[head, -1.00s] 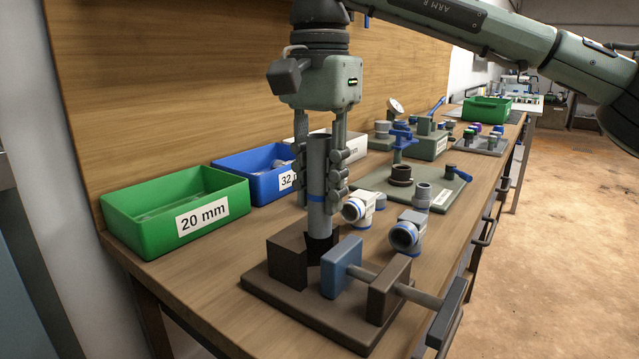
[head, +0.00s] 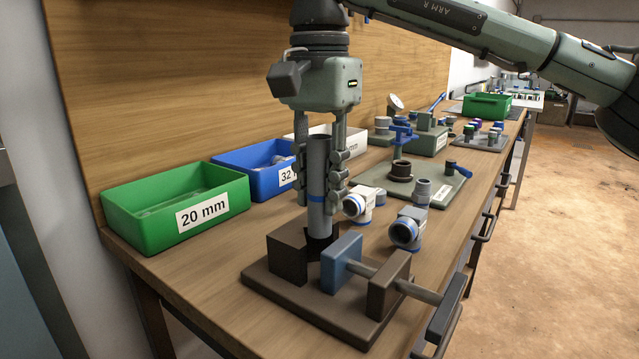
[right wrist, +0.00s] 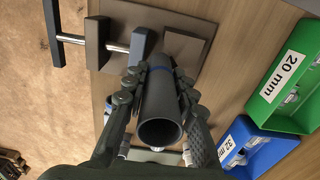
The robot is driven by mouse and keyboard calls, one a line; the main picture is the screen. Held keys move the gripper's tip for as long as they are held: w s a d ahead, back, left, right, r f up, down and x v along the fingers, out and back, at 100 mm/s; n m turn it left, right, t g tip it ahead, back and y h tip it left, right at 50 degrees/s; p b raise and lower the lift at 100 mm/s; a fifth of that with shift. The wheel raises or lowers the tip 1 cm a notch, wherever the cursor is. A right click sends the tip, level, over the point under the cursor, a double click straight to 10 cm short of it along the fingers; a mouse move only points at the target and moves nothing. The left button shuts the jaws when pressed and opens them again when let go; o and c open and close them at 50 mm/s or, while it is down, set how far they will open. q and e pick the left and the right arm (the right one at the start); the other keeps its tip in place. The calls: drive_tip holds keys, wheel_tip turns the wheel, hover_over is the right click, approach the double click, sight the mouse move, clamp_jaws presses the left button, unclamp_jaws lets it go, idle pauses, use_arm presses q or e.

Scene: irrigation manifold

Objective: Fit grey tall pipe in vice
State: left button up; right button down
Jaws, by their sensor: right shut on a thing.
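The grey tall pipe (head: 318,180), with a blue band, stands upright in the vice (head: 322,300), between its dark fixed jaw (head: 287,256) and its blue sliding jaw (head: 341,261). A dark socket shows around its foot. My right gripper (head: 322,190) is shut on the pipe from above, one finger on each side. In the right wrist view the pipe (right wrist: 162,105) shows its open end between the fingers, and the vice (right wrist: 155,48) lies beyond. Whether the blue jaw touches the pipe I cannot tell. My left gripper is not in view.
A green 20 mm bin (head: 175,207) and a blue 32 mm bin (head: 255,172) stand along the back board. White and grey fittings (head: 407,229) stand close to the right of the pipe. The vice handle (head: 446,308) reaches over the bench's front edge.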

sight(320, 214)
drive_tip(key=shift+f+b, duration=0.3)
drive_tip(key=shift+f, duration=0.4)
drive_tip(key=shift+f, duration=0.1)
drive_tip(key=shift+f, duration=0.45)
idle(0.7)
drive_tip(key=shift+f, duration=0.4)
idle(0.4)
drive_tip(key=shift+f, duration=0.15)
idle(0.4)
drive_tip(key=shift+f, duration=0.1)
